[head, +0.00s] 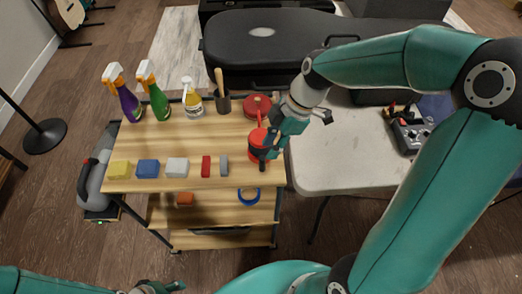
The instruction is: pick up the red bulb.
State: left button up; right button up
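Two red things stand at the right end of the wooden cart top. A round red one (255,103) is towards the back, with a thin red part pointing to the front. A second red piece (257,137) is just in front of it. I cannot tell for sure which is the red bulb. My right gripper (268,148) reaches in from the right, its dark fingers at the front red piece and partly covering it. Whether they grip it is unclear. My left gripper (158,287) shows only in part at the bottom edge, away from the cart top.
Several coloured blocks, including a blue one (148,169), line the front. A white table (335,150) stands right of the cart (215,133).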

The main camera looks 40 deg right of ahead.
aim_at(263, 158)
jog(key=shift+a+x, duration=0.15)
jog(key=shift+x, duration=1.25)
jog(key=shift+a+x, duration=0.1)
jog(key=shift+x, duration=1.25)
jog(key=shift+s+r, duration=0.1)
grip_shut()
